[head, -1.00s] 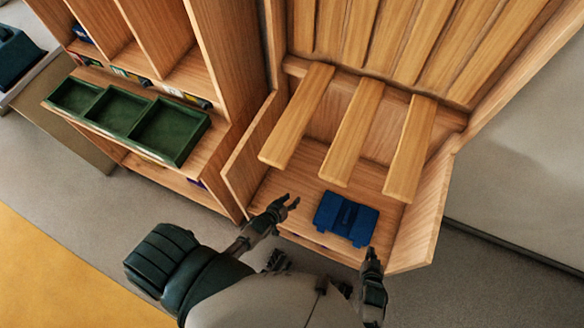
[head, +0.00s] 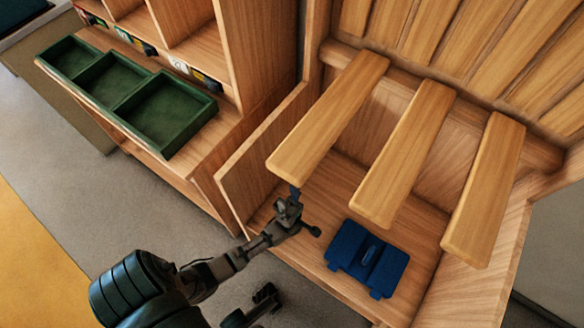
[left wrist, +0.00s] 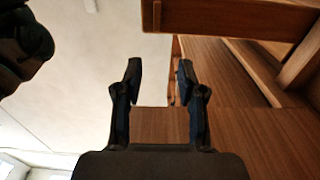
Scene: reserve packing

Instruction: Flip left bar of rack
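The wooden rack (head: 240,170) has three bars sticking out forward. The left bar (head: 330,112) slopes out from the back panel, its free end towards me. The middle bar (head: 405,155) and right bar (head: 485,190) stick out the same way. My left gripper (head: 304,212) is just below the free end of the left bar; whether it touches the bar I cannot tell. In the left wrist view the left gripper's two fingers (left wrist: 157,85) are apart with nothing between them. My right gripper is not clearly seen.
A blue case (head: 366,258) lies on the rack's floor, right of my left gripper. A shelf unit with a green three-part tray (head: 130,103) stands to the left. The rack's left side panel (head: 262,145) is close to my left arm. Grey floor is clear at the left.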

